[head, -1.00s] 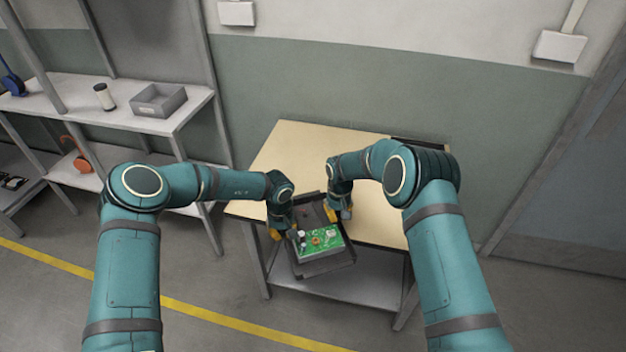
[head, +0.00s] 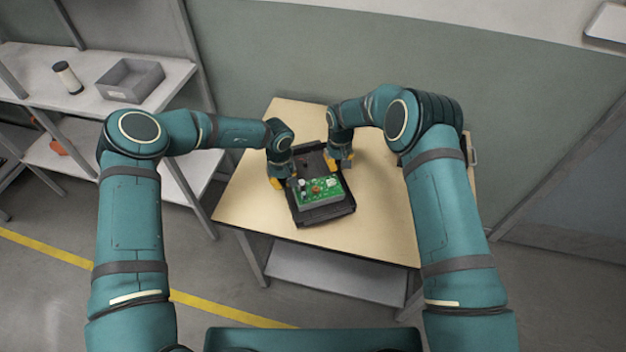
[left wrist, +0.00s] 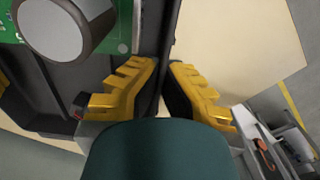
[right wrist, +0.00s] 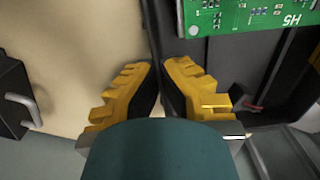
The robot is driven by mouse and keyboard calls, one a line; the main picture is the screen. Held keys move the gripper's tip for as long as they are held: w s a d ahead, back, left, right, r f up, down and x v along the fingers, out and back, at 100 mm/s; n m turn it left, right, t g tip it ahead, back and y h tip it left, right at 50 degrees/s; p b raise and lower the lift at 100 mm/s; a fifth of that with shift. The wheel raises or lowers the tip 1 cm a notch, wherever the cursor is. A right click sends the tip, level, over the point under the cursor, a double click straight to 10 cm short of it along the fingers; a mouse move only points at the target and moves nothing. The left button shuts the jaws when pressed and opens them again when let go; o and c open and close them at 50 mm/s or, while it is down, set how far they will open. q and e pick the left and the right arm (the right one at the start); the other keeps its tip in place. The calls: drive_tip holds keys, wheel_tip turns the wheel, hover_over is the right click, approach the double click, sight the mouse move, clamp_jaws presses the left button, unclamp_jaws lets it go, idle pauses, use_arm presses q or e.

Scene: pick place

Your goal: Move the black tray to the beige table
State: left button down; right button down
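The black tray (head: 327,213) is over the beige table (head: 385,225) in the head view, near its front left part. I cannot tell whether its underside touches the tabletop. A green circuit board (head: 318,190) with components lies in the tray. My left gripper (head: 277,183) is at the tray's left side, and in the left wrist view its yellow fingers (left wrist: 163,82) close on the tray wall (left wrist: 152,45). My right gripper (head: 338,164) is at the far right side, and in the right wrist view its fingers (right wrist: 158,82) close on the opposite wall (right wrist: 162,40).
A dark box with a handle (right wrist: 18,100) stands beside the right gripper. The table's front right is clear. A wall stands behind.

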sight(336, 173)
use_arm(q)
drive_tip(key=shift+w, duration=0.2)
use_arm(e)
drive_tip(key=shift+w, duration=0.25)
use_arm(q)
drive_tip(key=shift+s+r, duration=0.15)
drive_tip(key=shift+s, duration=0.1)
use_arm(e)
drive_tip(key=shift+s+r, duration=0.2)
drive_tip(key=shift+s, duration=0.1)
use_arm(q)
drive_tip(key=shift+f, duration=0.3)
use_arm(e)
drive_tip(key=shift+w+f, duration=0.1)
drive_tip(key=shift+f, duration=0.2)
